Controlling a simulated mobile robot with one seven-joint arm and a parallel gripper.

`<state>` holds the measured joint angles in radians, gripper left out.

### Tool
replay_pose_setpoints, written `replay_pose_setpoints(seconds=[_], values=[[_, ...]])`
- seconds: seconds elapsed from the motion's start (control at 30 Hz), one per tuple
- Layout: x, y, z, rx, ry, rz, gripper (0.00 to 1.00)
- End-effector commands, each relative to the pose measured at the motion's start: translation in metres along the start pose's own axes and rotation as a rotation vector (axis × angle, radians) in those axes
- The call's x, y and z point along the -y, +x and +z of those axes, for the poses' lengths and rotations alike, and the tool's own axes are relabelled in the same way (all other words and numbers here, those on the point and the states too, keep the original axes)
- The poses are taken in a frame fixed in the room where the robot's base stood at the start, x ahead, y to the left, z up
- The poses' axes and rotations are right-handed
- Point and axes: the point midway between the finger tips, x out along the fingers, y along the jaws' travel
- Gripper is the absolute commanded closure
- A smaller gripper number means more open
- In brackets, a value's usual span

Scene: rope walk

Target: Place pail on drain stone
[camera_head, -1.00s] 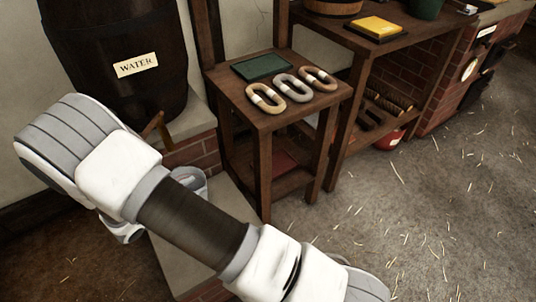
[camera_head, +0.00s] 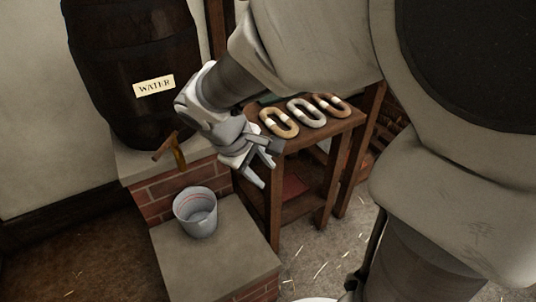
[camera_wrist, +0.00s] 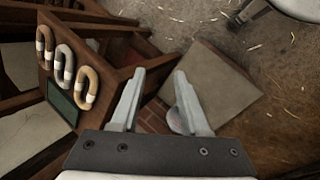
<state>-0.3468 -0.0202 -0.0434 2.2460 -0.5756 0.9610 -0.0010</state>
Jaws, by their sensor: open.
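The grey metal pail (camera_head: 196,212) stands upright on the drain stone (camera_head: 205,262), a flat grey slab on brick, near its back left, below the barrel's wooden tap. My gripper (camera_head: 262,178) is open and empty, above and to the right of the pail, apart from it, beside the small wooden table. In the wrist view my gripper (camera_wrist: 158,88) has its fingers spread with nothing between them. The drain stone (camera_wrist: 212,80) lies beyond the fingers there, and part of the pail (camera_wrist: 174,121) shows behind the right finger.
A dark barrel labelled WATER (camera_head: 125,60) stands on a brick-faced ledge, its tap (camera_head: 170,148) jutting out over the pail. The wooden table (camera_head: 330,128) with several rope loops stands close right of my gripper. The drain stone's front is clear.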

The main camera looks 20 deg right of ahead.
Motion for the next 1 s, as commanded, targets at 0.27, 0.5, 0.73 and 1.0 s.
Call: replay_pose_setpoints(seconds=[0.27,0.5,0.73,1.0], values=[[0.002,-0.038,0.05,-0.147,0.303,-0.131,0.55],[0.014,-0.067,0.082,-0.289,0.539,-0.226,0.55],[0.025,-0.086,0.099,-0.403,0.696,-0.285,0.55],[0.029,-0.092,0.103,-0.44,0.743,-0.304,0.55]])
